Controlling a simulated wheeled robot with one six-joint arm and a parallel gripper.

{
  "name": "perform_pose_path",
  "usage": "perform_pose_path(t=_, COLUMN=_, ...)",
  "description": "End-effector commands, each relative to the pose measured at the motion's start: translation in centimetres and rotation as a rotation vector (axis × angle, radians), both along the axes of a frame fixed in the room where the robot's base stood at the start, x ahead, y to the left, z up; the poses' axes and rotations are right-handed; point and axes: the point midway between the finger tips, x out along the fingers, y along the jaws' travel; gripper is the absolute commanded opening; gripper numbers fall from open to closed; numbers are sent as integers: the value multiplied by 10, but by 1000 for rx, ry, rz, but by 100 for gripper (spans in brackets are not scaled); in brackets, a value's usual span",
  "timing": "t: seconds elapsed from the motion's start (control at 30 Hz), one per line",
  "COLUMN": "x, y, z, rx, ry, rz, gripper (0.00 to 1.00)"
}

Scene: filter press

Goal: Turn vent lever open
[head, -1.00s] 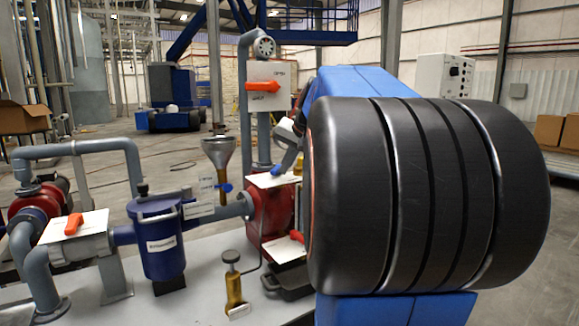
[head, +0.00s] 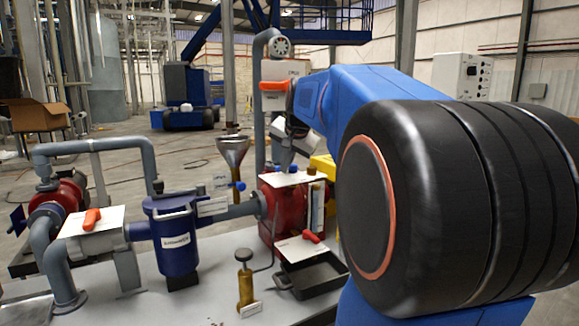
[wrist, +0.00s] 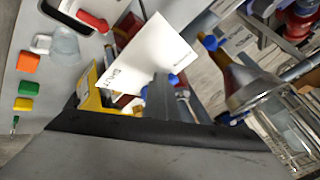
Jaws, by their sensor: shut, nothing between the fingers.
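A red press head (head: 283,208) stands on the grey platform with a white label plate (head: 290,179) and small blue knobs (head: 278,169) on top. A red lever (head: 312,236) sits on a lower white plate and also shows in the wrist view (wrist: 92,21). I cannot tell which handle is the vent lever. My gripper (wrist: 158,98) is shut and empty beside the white label; its fingertips are unclear in the head view.
A metal funnel (head: 233,152) stands left of the press. A blue strainer (head: 174,240) and an orange lever (head: 91,218) are further left. A black tray (head: 312,276) sits below the red lever. Another orange lever (head: 274,86) is on the upright pipe.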

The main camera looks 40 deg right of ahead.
Motion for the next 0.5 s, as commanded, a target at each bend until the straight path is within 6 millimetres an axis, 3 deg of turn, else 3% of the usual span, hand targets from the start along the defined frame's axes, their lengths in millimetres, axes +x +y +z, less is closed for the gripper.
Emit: perform_pose_path(t=0.5, x=9, y=4, z=0, rx=3, ry=-4, rz=3, gripper=0)
